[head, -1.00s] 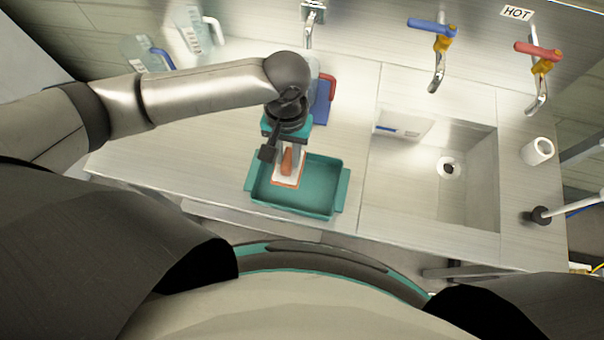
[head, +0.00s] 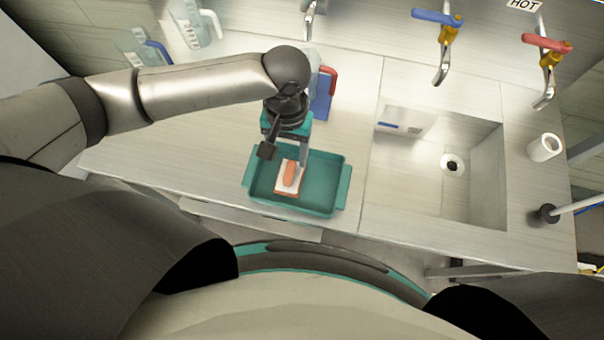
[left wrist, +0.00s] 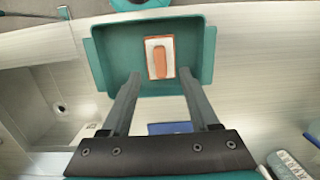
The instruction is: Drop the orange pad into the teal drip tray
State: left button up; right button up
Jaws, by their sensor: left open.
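In the left wrist view the pad (left wrist: 160,60) rests on the floor of the tray (left wrist: 112,55). My left gripper (head: 284,158) is above the tray with its fingers apart. In the left wrist view the open fingers (left wrist: 155,88) have nothing between them, and the pad is beyond their tips. My right gripper is not in view.
A sink basin (head: 420,185) is right of the tray. A blue item with a red part (head: 322,105) stands behind my gripper. Jugs (head: 195,25) are at the back left, and a white cup (head: 544,147) is at the right. The counter left of the tray is clear.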

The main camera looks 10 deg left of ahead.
pick_arm(q)
notch_tip(320, 180, up, 15)
jog(key=w+p, duration=0.1)
jog(key=shift+w, duration=0.4)
jog(key=shift+d, duration=0.1)
dwell(0.4)
